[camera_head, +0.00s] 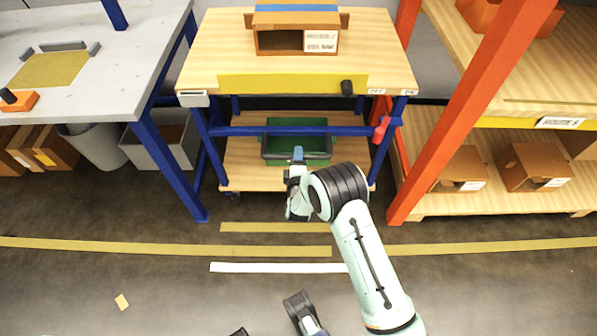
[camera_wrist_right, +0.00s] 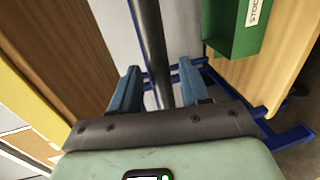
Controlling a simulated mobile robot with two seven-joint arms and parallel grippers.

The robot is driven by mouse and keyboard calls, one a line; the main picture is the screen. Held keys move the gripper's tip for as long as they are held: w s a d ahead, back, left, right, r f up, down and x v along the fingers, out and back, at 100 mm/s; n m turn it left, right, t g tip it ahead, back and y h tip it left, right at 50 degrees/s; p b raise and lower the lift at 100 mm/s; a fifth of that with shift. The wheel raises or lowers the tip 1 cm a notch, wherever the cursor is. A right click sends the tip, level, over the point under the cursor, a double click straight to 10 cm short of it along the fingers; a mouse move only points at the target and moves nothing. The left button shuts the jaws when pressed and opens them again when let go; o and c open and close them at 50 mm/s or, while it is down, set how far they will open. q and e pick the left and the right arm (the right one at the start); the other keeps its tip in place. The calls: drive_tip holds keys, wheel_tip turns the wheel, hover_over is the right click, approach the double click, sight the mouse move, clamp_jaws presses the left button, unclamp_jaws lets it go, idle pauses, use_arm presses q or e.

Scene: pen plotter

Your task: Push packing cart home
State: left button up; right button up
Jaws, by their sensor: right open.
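The packing cart has a wooden top (camera_head: 215,50), blue legs and a lower wooden shelf (camera_head: 240,178). A blue bar (camera_head: 250,131) crosses its near side. My right gripper (camera_head: 297,158) is open in front of the cart's near side. In the right wrist view, a dark round bar (camera_wrist_right: 150,40) runs between the open blue fingers (camera_wrist_right: 160,82); I cannot tell whether they touch it. Yellow floor marks (camera_head: 270,227) and a white strip (camera_head: 265,268) lie on the near side of the cart.
A cardboard box (camera_head: 265,40) stands on the cart top, and a green bin (camera_head: 297,143) is on its lower shelf. A grey workbench (camera_head: 115,60) is at left. An orange-post rack (camera_head: 440,120) stands close at right. The near floor is mostly clear.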

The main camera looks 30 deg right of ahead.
use_arm(q)
drive_tip(key=r+p, duration=0.1)
drive_tip(key=d+r+p, duration=0.1)
drive_tip(key=r, duration=0.2)
drive_tip(key=shift+w+d+r+p, duration=0.3)
drive_tip(key=shift+d+p, duration=0.1)
use_arm(e)
drive_tip(key=v, duration=1.1)
drive_tip(key=shift+s+r, duration=0.2)
